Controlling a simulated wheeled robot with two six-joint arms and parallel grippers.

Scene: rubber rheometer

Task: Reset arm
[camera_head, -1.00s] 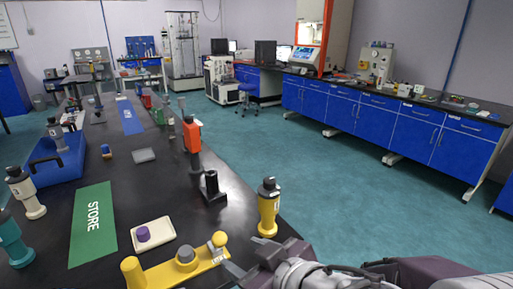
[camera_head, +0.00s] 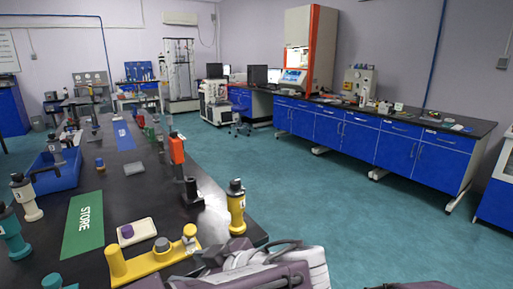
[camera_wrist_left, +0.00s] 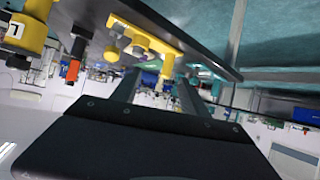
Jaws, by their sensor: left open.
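My left gripper (camera_wrist_left: 155,92) is open and empty in the left wrist view, its two dark fingers apart. In the head view my left arm is folded low at the bottom middle, by the near edge of the black bench (camera_head: 150,190); its fingers are hard to make out there. A yellow stand (camera_head: 155,262) with knobs lies on the bench just left of the arm; it also shows beyond the fingers in the left wrist view (camera_wrist_left: 140,38). My right gripper is out of view.
A yellow bottle-like piece (camera_head: 236,208) stands at the bench's right edge. A red-orange upright piece (camera_head: 177,150), white tray (camera_head: 148,231), green STORE mat (camera_head: 84,226) and blue bin (camera_head: 62,178) are on the bench. Open floor (camera_head: 320,210) lies to the right.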

